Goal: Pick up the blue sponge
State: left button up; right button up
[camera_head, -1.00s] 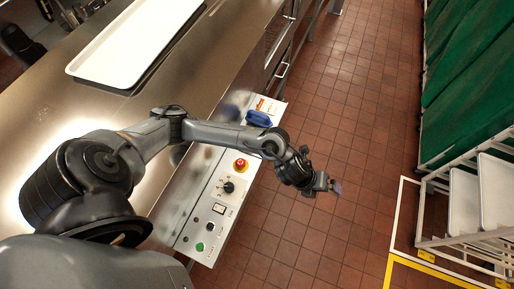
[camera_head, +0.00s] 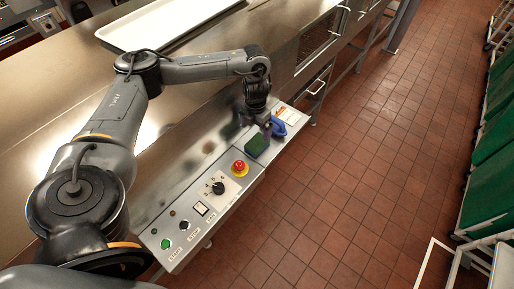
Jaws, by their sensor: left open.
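A small block with a dark green face and a bluish edge (camera_head: 257,146) sits at the far end of the control panel, right below my left gripper (camera_head: 261,127). It looks like the sponge, though I cannot be sure. A rounded blue thing (camera_head: 279,128) lies just to its right, close beside the gripper; I cannot tell what it is. My left gripper is open and points down over this end of the panel. Its fingertips are small and dark, and I cannot tell whether they touch the block. My right gripper is not in view.
The control panel (camera_head: 205,190) carries a red emergency button (camera_head: 239,168), a black knob (camera_head: 218,188) and a green button (camera_head: 166,243). A white tray (camera_head: 165,22) lies on the steel counter behind. Tiled floor (camera_head: 350,190) is open to the right, with racks at the edge.

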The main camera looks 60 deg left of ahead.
aim_at(257, 143)
pick_arm(q)
notch_tip(257, 143, down, 3)
jog(key=shift+w+d+f+b, duration=0.15)
jog(key=shift+f+b, duration=0.35)
jog(key=shift+f, duration=2.15)
jog(key=shift+w, duration=0.1)
jog(key=c, duration=1.2)
jog(key=shift+r, duration=0.1)
